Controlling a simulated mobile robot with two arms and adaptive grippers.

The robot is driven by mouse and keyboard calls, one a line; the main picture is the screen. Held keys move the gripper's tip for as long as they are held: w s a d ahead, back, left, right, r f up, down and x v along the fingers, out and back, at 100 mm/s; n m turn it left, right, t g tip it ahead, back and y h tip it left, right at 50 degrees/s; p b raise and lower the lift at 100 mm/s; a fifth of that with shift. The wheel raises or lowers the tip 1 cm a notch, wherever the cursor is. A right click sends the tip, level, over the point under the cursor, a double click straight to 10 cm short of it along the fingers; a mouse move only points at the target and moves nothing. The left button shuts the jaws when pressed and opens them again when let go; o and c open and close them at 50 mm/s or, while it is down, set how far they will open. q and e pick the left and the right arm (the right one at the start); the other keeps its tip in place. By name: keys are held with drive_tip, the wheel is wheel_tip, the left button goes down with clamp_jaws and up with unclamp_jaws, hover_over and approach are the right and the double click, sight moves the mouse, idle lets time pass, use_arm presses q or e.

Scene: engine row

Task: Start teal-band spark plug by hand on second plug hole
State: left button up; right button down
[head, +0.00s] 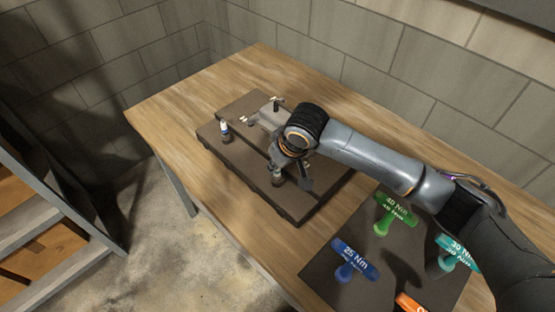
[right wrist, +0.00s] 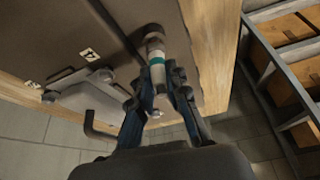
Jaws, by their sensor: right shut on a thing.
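The teal-band spark plug (right wrist: 157,62) is white with a teal ring. It shows between the fingers of my right gripper (right wrist: 166,84) in the right wrist view. My right gripper is shut on it. Its far end is close to the dark brown board; I cannot tell if it sits in a hole. In the head view my right gripper (head: 290,172) is low over the board's near right half and mostly hides the plug. The second plug hole cannot be made out. My left gripper is not in view.
A blue-band plug (head: 225,128) stands at the left of the dark board (head: 240,172). A grey metal part (head: 268,118) lies behind my gripper. Blue (head: 355,258), green (head: 396,210), teal (head: 457,252) and orange (head: 410,302) torque handles stand on a dark mat at the right.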

drive_tip(key=c, duration=1.2)
unclamp_jaws()
drive_tip(key=v, duration=1.2)
